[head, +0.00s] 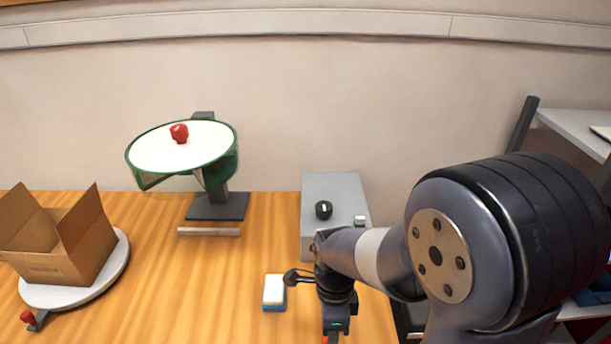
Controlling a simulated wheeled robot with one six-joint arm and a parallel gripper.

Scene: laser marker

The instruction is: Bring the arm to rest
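My arm comes in from the right side of the head view, large and close, and bends down over the front of the wooden table. My gripper (334,328) points downward at the bottom edge of the picture. Its fingertips are cut off by the frame, so whether it is open or shut does not show. A bit of red shows at its lower end, too small to make out. My gripper appears just right of a small white-and-blue block (274,291) on the table.
A grey box with a black knob (323,210) stands behind my wrist. A green-rimmed white disc (185,148) on a stand bears a red knob (179,133). An open cardboard box (62,245) sits on a round plate at left. Shelves (578,128) stand at right. The table's middle-left is clear.

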